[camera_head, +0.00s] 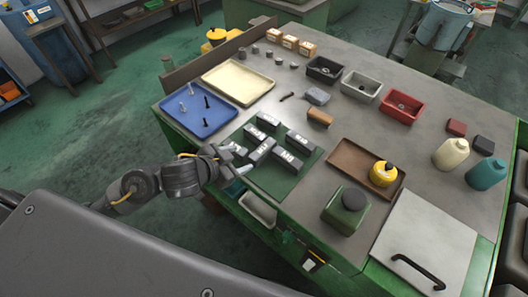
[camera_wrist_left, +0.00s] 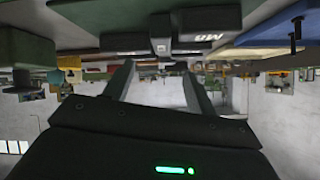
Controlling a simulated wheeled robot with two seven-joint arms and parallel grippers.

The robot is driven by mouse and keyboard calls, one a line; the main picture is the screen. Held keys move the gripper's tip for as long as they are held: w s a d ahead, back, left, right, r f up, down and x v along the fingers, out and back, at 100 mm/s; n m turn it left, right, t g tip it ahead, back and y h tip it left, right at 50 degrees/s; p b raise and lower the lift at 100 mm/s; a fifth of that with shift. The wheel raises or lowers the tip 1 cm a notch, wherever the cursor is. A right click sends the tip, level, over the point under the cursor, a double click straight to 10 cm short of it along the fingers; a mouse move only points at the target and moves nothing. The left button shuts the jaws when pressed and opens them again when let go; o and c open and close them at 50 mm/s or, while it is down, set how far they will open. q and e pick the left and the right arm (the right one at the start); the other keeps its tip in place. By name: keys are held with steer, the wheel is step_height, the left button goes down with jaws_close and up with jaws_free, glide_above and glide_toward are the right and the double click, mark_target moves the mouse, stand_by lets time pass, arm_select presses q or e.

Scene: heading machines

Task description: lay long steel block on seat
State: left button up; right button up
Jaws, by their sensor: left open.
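Several dark steel blocks with pale lettered faces lie on a green mat (camera_head: 267,185) at the table's near left edge. A longer-looking block (camera_head: 262,151) lies closest to my left gripper. My left gripper (camera_head: 238,161) is open at the mat's left edge, beside this block, with nothing between its fingers. In the left wrist view the open fingers (camera_wrist_left: 160,85) point toward the blocks, and a block marked M8 (camera_wrist_left: 210,24) shows at the top. I cannot tell which place is the seat. My right gripper is out of view.
A blue tray (camera_head: 217,124) with upright bolts and a cream tray (camera_head: 238,82) stand behind. A brown tray (camera_head: 345,158) holds a yellow container (camera_head: 383,174). A dark green container (camera_head: 345,211) stands right of the mat. Small bins (camera_head: 361,86) stand farther back.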

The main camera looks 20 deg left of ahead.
arm_select(q)
steer(key=n, duration=0.3)
steer(key=b, duration=0.1)
glide_toward(263, 149)
steer(key=x, duration=0.2)
steer(key=shift+w+f, duration=0.1)
steer(key=shift+f, duration=0.3)
steer(key=shift+x, duration=2.65)
steer(key=shift+r, duration=0.25)
steer(key=shift+w, duration=0.1)
jaws_close()
